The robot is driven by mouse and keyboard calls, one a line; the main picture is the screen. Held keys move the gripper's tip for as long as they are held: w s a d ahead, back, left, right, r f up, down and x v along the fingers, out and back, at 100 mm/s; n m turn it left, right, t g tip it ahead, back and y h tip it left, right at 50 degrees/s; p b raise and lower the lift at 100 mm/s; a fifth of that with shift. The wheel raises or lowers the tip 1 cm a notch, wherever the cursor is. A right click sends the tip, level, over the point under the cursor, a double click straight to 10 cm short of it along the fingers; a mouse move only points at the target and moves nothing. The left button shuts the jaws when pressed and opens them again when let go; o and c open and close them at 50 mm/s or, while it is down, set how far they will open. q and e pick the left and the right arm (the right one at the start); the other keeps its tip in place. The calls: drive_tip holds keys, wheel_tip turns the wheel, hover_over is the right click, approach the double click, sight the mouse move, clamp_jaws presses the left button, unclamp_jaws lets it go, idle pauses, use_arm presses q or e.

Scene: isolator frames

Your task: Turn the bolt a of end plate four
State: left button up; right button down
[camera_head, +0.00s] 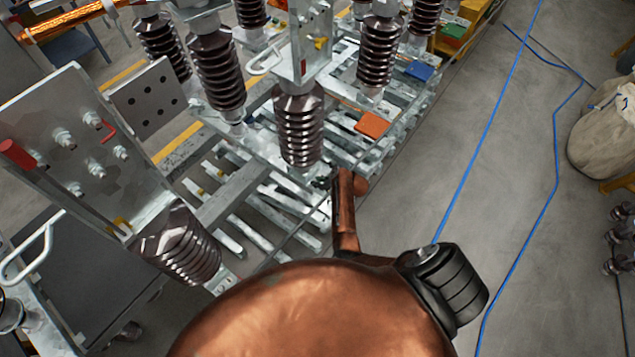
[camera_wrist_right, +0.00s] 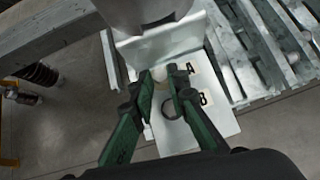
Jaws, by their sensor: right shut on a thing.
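In the right wrist view, my right gripper (camera_wrist_right: 161,80) has its two green fingers closed in around a bolt (camera_wrist_right: 159,73) beside the letter A. The bolt is mostly hidden between the fingertips. It sits on a pale metal end plate (camera_wrist_right: 218,118) marked A and B. A dark round hole or ring (camera_wrist_right: 171,109) shows beside the B. In the head view, my copper-coloured right arm covers the lower middle. The right gripper (camera_head: 322,183) is a small dark shape below a ribbed brown insulator (camera_head: 301,130), and its hold is hidden there. My left gripper is not in view.
Several insulators stand on a galvanised frame (camera_head: 240,240). A bolted metal plate (camera_head: 75,140) with a red handle (camera_head: 18,155) stands at left. An orange block (camera_head: 372,125) and a blue block (camera_head: 419,70) lie on the frame. Blue cables (camera_head: 480,143) cross the open floor at right.

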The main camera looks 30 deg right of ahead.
drive_tip(key=n+y, duration=0.2)
drive_tip(key=shift+w+d+n+g, duration=0.1)
drive_tip(key=shift+d+n+g, duration=0.3)
drive_tip(key=shift+w+d+f+n+g+y+b, duration=0.1)
drive_tip(key=shift+n+g+y+b, duration=0.4)
drive_tip(key=shift+n, duration=0.4)
drive_tip(key=n+g+y+b, duration=0.1)
drive_tip(key=n+b, duration=0.2)
drive_tip(key=n+g+y+b, duration=0.1)
drive_tip(key=b, duration=0.1)
drive_tip(key=shift+w+d+f+g+y, duration=0.15)
drive_tip(key=shift+w+g+y, duration=0.15)
drive_tip(key=shift+n+g+b, duration=0.4)
drive_tip(key=shift+n+b, duration=0.5)
drive_tip(key=shift+b, duration=0.1)
drive_tip(key=shift+r, duration=0.2)
drive_tip(key=c, duration=1.8)
unclamp_jaws()
drive_tip(key=shift+w, duration=0.1)
drive_tip(key=shift+c, duration=0.2)
drive_tip(key=shift+r, duration=0.1)
